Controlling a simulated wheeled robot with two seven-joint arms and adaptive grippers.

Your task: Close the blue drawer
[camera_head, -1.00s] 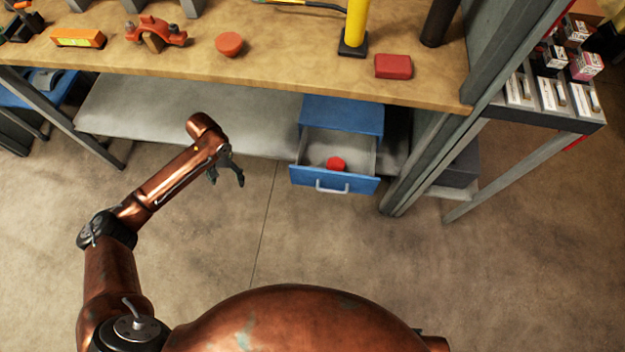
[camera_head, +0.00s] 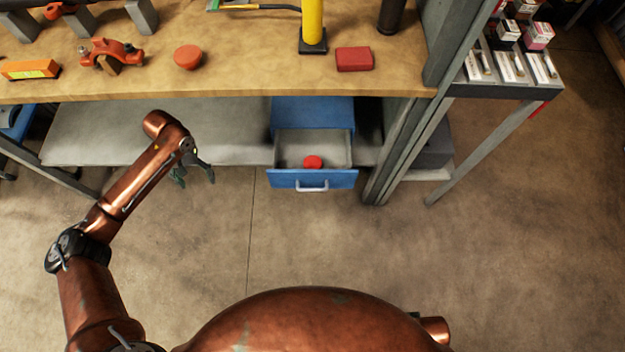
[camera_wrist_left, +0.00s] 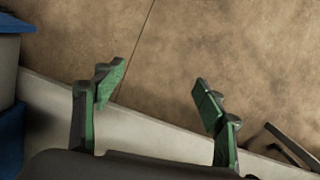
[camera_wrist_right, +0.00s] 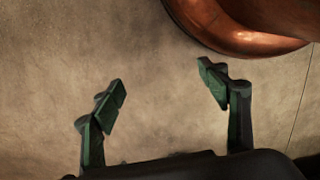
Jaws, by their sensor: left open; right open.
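The blue drawer (camera_head: 290,180) stands pulled out of its blue cabinet (camera_head: 312,110) under the workbench. Its grey inside shows, with a red object (camera_head: 313,162) lying in it. A pale handle (camera_head: 313,188) is on its front. My left gripper (camera_head: 195,178) is open and empty, to the left of the drawer and apart from it. In the left wrist view its fingers (camera_wrist_left: 158,90) are spread over floor and a grey shelf, with blue parts (camera_wrist_left: 10,130) at the left edge. My right gripper (camera_wrist_right: 163,90) is open and empty above bare floor; the head view does not show it.
The wooden workbench (camera_head: 230,75) overhangs the cabinet and carries a red block (camera_head: 355,59), a round orange piece (camera_head: 188,57) and a yellow post (camera_head: 313,25). Grey posts (camera_head: 400,150) stand right of the drawer. The floor (camera_head: 300,240) in front is clear.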

